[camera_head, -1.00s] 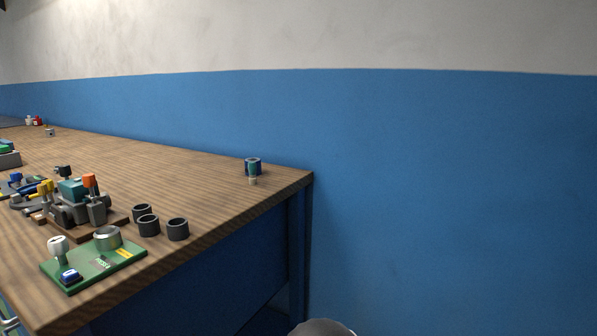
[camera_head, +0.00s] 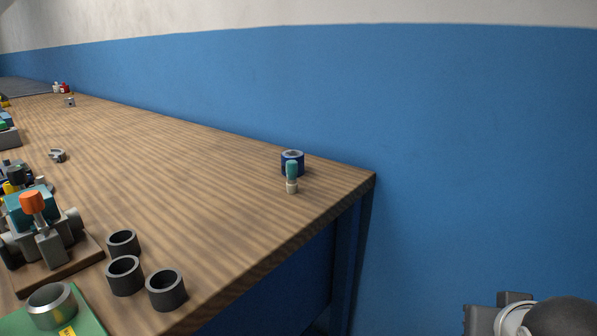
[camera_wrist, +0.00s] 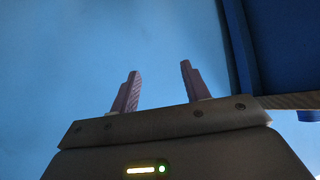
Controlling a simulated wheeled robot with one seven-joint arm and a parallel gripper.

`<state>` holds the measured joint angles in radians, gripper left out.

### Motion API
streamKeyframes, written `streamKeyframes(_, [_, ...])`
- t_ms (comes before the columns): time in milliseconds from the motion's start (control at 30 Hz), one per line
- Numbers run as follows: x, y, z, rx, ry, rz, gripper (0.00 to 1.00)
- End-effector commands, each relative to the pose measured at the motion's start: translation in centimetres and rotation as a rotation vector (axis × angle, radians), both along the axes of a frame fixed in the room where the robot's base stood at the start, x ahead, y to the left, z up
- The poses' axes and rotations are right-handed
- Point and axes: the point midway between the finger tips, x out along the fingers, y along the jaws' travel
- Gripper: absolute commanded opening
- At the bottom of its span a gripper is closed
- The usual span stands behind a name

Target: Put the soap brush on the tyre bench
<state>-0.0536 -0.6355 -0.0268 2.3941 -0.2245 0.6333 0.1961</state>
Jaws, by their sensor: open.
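A small brush with a teal handle and a cream lower end, which looks like the soap brush (camera_head: 291,172), stands near the right end of the wooden bench (camera_head: 215,160). It is just in front of a dark blue ring-shaped pot (camera_head: 297,158); I cannot tell whether they touch. My gripper (camera_wrist: 158,82) is open and empty in the wrist view, with blue behind its fingers. The brush is not clearly seen there. Whether this bench is the tyre bench I cannot tell.
Several dark rings (camera_head: 124,276), a green board (camera_head: 85,322) and a device with an orange knob (camera_head: 40,225) occupy the bench's near left. Bare wood lies around the brush. The bench ends at the right, before the blue wall (camera_head: 470,150). My arm shows at lower right.

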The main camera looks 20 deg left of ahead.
Motion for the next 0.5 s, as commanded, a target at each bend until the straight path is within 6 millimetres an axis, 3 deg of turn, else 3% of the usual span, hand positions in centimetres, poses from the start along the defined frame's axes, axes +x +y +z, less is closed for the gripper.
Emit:
streamKeyframes(33, [3.4,0.0,1.8,-0.020,-0.107,0.009,0.46])
streamKeyframes(133, [10.6,1.7,7.0,-0.025,-0.375,0.079,0.46])
streamKeyframes(233, [16.2,6.3,11.6,0.027,-0.604,0.244,0.46])
streamKeyframes(300, [18.7,10.7,13.8,0.089,-0.714,0.406,0.46])
streamKeyframes(367, [19.9,14.7,14.7,0.152,-0.765,0.562,0.46])
streamKeyframes(400, [20.3,17.3,14.8,0.197,-0.776,0.665,0.46])
streamKeyframes(500, [20.1,22.7,13.9,0.297,-0.743,0.900,0.46])
